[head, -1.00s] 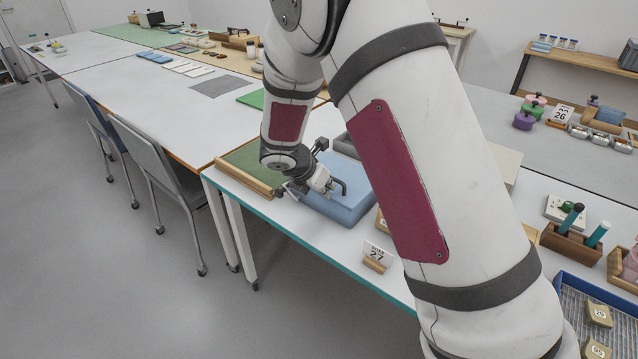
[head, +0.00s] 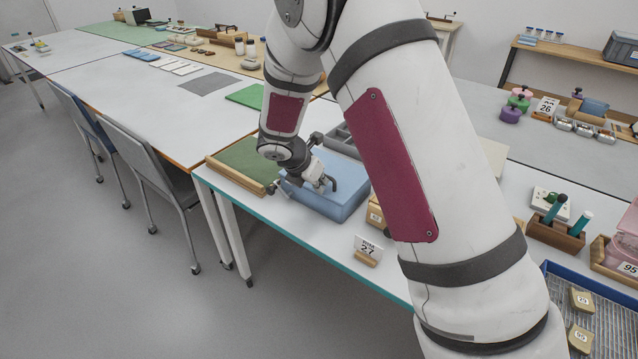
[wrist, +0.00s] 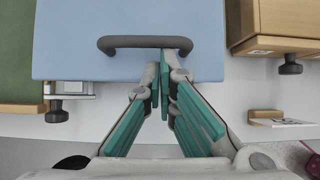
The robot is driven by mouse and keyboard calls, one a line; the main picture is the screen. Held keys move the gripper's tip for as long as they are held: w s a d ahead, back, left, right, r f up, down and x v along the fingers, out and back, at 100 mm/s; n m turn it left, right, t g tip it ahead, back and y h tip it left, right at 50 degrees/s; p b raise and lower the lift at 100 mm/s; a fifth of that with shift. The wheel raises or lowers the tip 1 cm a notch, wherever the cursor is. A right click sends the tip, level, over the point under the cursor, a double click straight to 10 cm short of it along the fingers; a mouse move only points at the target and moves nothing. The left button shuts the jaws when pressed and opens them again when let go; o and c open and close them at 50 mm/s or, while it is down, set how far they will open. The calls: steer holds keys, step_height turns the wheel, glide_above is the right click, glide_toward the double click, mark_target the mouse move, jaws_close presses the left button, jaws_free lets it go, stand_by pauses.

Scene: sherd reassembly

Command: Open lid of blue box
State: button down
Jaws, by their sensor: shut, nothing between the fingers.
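The blue box (head: 345,206) sits near the front edge of the white table, its lid closed. In the wrist view its light blue lid (wrist: 130,22) fills the top, with a dark bar handle (wrist: 145,43) along the near side. My gripper (wrist: 164,70) is shut and empty, with its teal-padded fingers together. Its tips are close to the right end of the handle; I cannot tell whether they touch it. In the head view my gripper (head: 322,186) is over the front of the box, and my arm hides part of the lid.
A green board with a wooden edge (head: 238,163) lies left of the box. A wooden box (wrist: 285,22) is at its right. A card numbered 27 (head: 368,246) stands in front. A blue tray (head: 556,291) is at the far right. Chairs stand left of the table.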

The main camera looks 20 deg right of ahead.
steer(key=shift+d+r, duration=0.15)
steer(key=shift+r, duration=0.1)
